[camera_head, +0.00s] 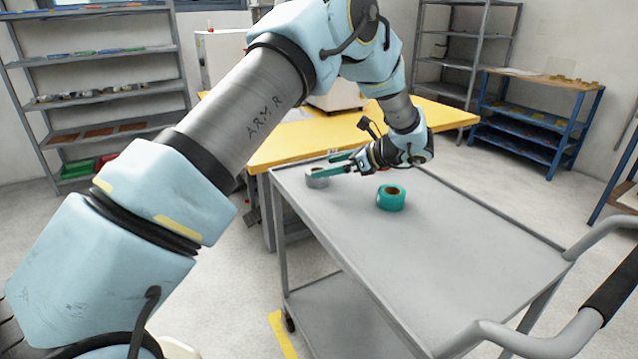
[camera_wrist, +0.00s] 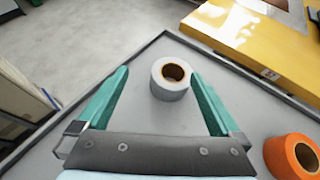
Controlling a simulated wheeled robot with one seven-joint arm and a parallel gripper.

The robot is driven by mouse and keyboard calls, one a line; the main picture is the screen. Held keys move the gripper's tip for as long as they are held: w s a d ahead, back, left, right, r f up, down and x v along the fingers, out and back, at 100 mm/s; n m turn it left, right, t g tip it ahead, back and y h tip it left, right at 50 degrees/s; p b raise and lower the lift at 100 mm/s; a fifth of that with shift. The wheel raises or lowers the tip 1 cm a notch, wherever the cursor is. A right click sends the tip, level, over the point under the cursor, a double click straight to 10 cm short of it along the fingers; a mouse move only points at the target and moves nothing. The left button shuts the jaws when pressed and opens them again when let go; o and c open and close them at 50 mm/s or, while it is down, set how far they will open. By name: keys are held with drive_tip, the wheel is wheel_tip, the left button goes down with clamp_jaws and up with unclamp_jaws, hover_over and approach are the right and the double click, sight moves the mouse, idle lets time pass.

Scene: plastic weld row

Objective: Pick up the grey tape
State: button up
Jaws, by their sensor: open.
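The grey tape (camera_head: 317,180) is a roll with a brown core, lying flat near the far left corner of the grey cart top (camera_head: 440,220). In the wrist view the grey tape (camera_wrist: 170,92) appears between the two teal fingertips, nearer the right one. My gripper (camera_head: 332,165) is open and empty, with its fingers reaching over the cart toward the roll. In the wrist view my gripper (camera_wrist: 159,73) shows both fingers spread apart. I cannot tell whether a finger touches the roll.
A teal tape roll (camera_head: 391,200) lies on the cart near my gripper. An orange tape roll (camera_wrist: 291,157) shows at the lower right of the wrist view. A yellow table (camera_head: 275,148) stands behind the cart. The cart's near half is clear.

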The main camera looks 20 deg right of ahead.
sight(310, 172)
drive_tip(key=d, duration=0.1)
drive_tip(key=d+m+t, duration=0.1)
drive_tip(key=shift+s+d+f, duration=0.15)
drive_tip(key=shift+s+d, duration=0.1)
drive_tip(key=shift+d, duration=0.05)
drive_tip(key=p+x, duration=0.1)
drive_tip(key=x, duration=0.3)
drive_tip(key=shift+w+a+f, duration=0.1)
drive_tip(key=shift+w+a, duration=0.05)
drive_tip(key=shift+w, duration=0.15)
drive_tip(key=shift+f+p+x, duration=0.25)
drive_tip(key=shift+p+x, duration=0.15)
drive_tip(key=shift+x, duration=1.05)
drive_tip(key=shift+f+p+x, duration=0.25)
drive_tip(key=shift+p+x, duration=0.15)
drive_tip(key=shift+x, duration=1.05)
drive_tip(key=shift+s, duration=0.1)
drive_tip(key=c, duration=1.2)
